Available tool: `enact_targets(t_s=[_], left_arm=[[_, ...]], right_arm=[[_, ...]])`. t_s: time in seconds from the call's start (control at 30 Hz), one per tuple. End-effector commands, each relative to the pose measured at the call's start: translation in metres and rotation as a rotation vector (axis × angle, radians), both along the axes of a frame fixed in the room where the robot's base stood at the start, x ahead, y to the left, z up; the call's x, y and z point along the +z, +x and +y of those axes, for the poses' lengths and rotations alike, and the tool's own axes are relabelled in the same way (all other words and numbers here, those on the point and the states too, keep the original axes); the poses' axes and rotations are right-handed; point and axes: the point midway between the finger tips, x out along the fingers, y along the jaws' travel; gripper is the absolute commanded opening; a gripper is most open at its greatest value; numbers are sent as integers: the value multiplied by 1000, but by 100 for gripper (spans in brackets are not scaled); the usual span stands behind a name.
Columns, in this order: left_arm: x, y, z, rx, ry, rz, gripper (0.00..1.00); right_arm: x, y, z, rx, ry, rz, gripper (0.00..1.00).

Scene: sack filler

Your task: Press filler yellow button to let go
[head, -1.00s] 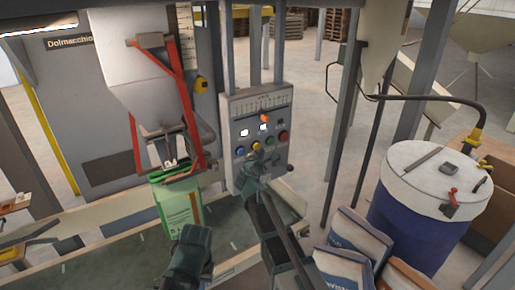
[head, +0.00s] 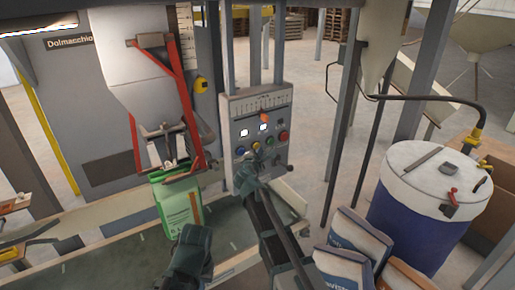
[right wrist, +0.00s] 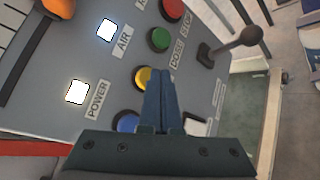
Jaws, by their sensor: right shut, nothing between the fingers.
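The filler's yellow button (head: 256,146) is on the grey control panel, between a blue button (head: 240,150) and a green button (head: 270,141). It also shows in the right wrist view (right wrist: 142,76), partly hidden by my fingers. My right gripper (head: 257,160) is shut and empty, its tips at the yellow button's lower edge in the picture; I cannot tell if they touch it. In the right wrist view its fingers (right wrist: 160,78) are together. A green sack (head: 178,207) is tilted under the filler spout (head: 165,140). A dark part at the bottom may be my left gripper (head: 190,250); its fingers are unclear.
The panel also has a red button (head: 283,135), lit white squares and a lever (right wrist: 235,45) right of the buttons. A blue drum (head: 425,220) with a white lid and stacked sacks (head: 352,240) stand at the right. A conveyor (head: 110,255) runs below the sack.

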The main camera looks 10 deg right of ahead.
Motion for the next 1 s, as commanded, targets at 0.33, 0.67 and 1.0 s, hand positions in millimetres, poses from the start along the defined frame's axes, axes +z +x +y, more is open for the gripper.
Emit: enact_targets(t_s=[0.33,0.67,1.0], left_arm=[[0,0,0,0,0,0,0],[0,0,0,0,0,0,0],[0,0,0,0,0,0,0]], right_arm=[[0,3,1,0,0,0,0],[0,7,3,0,0,0,0],[0,10,4,0,0,0,0]])
